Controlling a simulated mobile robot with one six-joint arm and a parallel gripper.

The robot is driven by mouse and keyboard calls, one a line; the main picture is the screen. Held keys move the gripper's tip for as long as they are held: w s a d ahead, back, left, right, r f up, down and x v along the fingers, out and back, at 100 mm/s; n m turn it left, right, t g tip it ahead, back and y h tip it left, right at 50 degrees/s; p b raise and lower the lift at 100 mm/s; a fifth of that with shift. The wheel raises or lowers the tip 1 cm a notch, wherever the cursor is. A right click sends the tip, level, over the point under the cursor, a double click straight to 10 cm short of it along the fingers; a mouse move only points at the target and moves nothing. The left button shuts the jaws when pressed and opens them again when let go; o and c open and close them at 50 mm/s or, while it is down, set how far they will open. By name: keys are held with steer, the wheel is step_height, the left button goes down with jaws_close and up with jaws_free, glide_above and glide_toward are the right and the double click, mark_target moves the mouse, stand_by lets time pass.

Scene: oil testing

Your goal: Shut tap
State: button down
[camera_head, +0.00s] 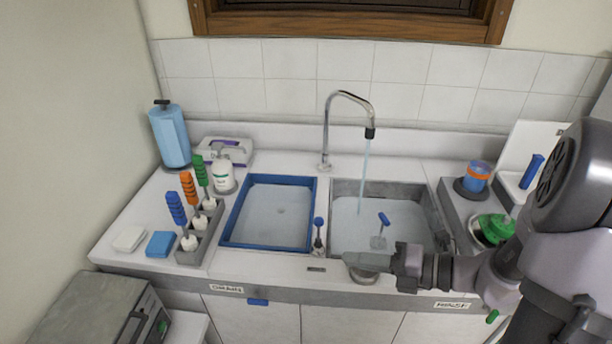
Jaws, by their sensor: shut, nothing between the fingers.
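The chrome tap (327,125) rises behind the sink and arches to the right, with a black spout end. A stream of water (364,175) runs from it into the right basin (348,187). A blue-topped handle (319,228) stands upright on the counter strip between the basins; I cannot tell whether it works the tap. My gripper (350,262) is shut and empty, low over the front edge of the right basin. It is right of and in front of the blue-topped handle, apart from it, and well below the spout.
A blue-rimmed left basin (230,222) sits beside the right one. A blue-handled tool (383,222) stands in the right basin. Brushes in a grey rack (192,248) and a soap bottle (223,174) stand left. A green-lidded container (493,228) stands right, near my arm.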

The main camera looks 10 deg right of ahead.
steer(key=w+d+f+m+t+h, duration=0.2)
steer(key=d+f+m+t, duration=0.15)
steer(key=d+m, duration=0.4)
steer(key=t+b, duration=0.1)
steer(key=b, duration=0.4)
glide_toward(323, 224)
steer(key=shift+m, duration=0.45)
steer(key=x, duration=0.6)
steer(key=shift+w+a+f, duration=0.15)
steer(key=shift+w+a, duration=0.05)
steer(key=shift+w, duration=0.15)
steer(key=shift+p, duration=0.3)
